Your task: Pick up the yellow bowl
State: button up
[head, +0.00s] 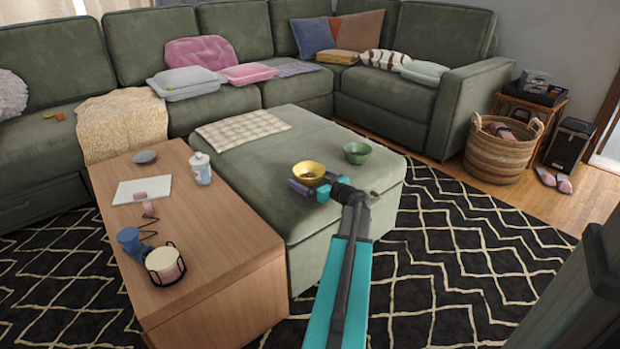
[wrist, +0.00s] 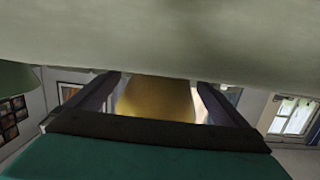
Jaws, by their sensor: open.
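The yellow bowl (head: 309,169) stands upright on the green ottoman, with something small and dark showing inside it. My gripper (head: 307,187) is open, low over the ottoman at the bowl's near side. In the wrist view, which looks upside down, the yellow bowl (wrist: 157,97) shows between the two spread fingers of my gripper (wrist: 160,82). A gap shows between the bowl and the right finger; contact on the left is unclear. The bowl's lower near side is partly hidden by my gripper in the head view.
A green bowl (head: 357,152) stands close to the right on the ottoman (head: 255,165); it also shows at the wrist view's left edge (wrist: 14,77). A wooden table (head: 215,235) with a jar (head: 200,170) and candle holder is at left. A checked cloth (head: 242,129) lies behind.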

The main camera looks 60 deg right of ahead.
jog(key=shift+c, duration=0.3)
jog(key=c, duration=1.3)
jog(key=shift+o, duration=0.2)
jog(key=shift+r, duration=0.1)
jog(key=shift+r+p, duration=1.1)
jog(key=shift+r, duration=0.3)
jog(key=s+a+p, duration=0.1)
jog(key=a, duration=0.3)
jog(key=s+a+r+p, duration=0.1)
jog(key=s+a+p, duration=0.1)
jog(key=a, duration=0.2)
jog(key=s+a+r+p, duration=0.1)
jog(key=s+a, duration=0.1)
jog(key=a, duration=0.2)
jog(key=shift+s+p, duration=0.25)
jog(key=shift+p, duration=0.1)
jog(key=shift+s+a+r+p, duration=0.15)
jog(key=shift+a+p, duration=0.2)
jog(key=shift+p, duration=0.05)
jog(key=shift+s+a+p, duration=0.3)
jog(key=shift+a+p, duration=0.25)
jog(key=shift+p, duration=0.45)
jog(key=shift+s+a+p, duration=0.15)
jog(key=shift+a+p, duration=0.15)
jog(key=shift+p, duration=0.05)
